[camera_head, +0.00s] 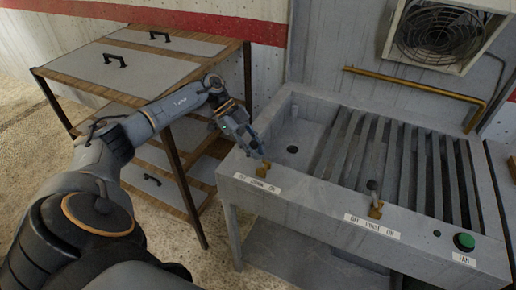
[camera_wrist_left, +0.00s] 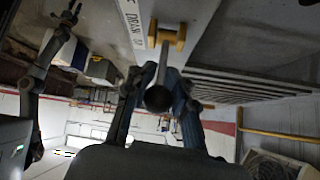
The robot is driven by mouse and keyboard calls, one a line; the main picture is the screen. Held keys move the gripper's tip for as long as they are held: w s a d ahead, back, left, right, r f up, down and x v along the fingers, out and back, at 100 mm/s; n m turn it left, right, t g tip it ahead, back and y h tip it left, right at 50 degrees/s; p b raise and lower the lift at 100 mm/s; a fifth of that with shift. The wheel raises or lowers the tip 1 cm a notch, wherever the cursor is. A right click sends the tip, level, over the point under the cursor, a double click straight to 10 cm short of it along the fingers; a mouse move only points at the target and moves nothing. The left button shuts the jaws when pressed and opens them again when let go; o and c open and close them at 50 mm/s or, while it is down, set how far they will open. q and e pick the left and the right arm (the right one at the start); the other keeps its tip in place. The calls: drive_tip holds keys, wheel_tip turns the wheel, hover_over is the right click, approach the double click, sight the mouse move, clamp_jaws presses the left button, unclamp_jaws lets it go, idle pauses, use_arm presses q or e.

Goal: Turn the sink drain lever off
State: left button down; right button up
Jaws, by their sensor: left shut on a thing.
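The drain lever stands on a yellow bracket (camera_head: 263,169) at the left end of the sink's front ledge, above a label with the word DRAIN (camera_head: 257,183). My left gripper (camera_head: 257,151) is at this lever and hides most of it in the head view. In the left wrist view, the drain lever (camera_wrist_left: 158,98) shows as a thin rod with a dark round knob, from its yellow bracket (camera_wrist_left: 167,36). The fingers of my left gripper (camera_wrist_left: 158,110) are on both sides of the lever, shut on it. The lever's exact tilt is hard to tell.
The RINSE lever (camera_head: 372,187) and green FAN button (camera_head: 464,241) are farther right on the ledge. A slatted rack (camera_head: 400,160) fills the basin's right part. A drawer cabinet (camera_head: 150,72) stands left. A dark arm, likely my right, shows in the wrist view (camera_wrist_left: 52,45).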

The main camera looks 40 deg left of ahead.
use_arm(q)
drive_tip(key=shift+s+a+f, duration=0.1)
drive_tip(key=shift+a+f, duration=0.05)
drive_tip(key=shift+a, duration=0.3)
drive_tip(key=c, duration=1.3)
unclamp_jaws()
drive_tip(key=shift+o, duration=1.1)
drive_tip(key=shift+a, duration=0.15)
drive_tip(key=v, duration=1.2)
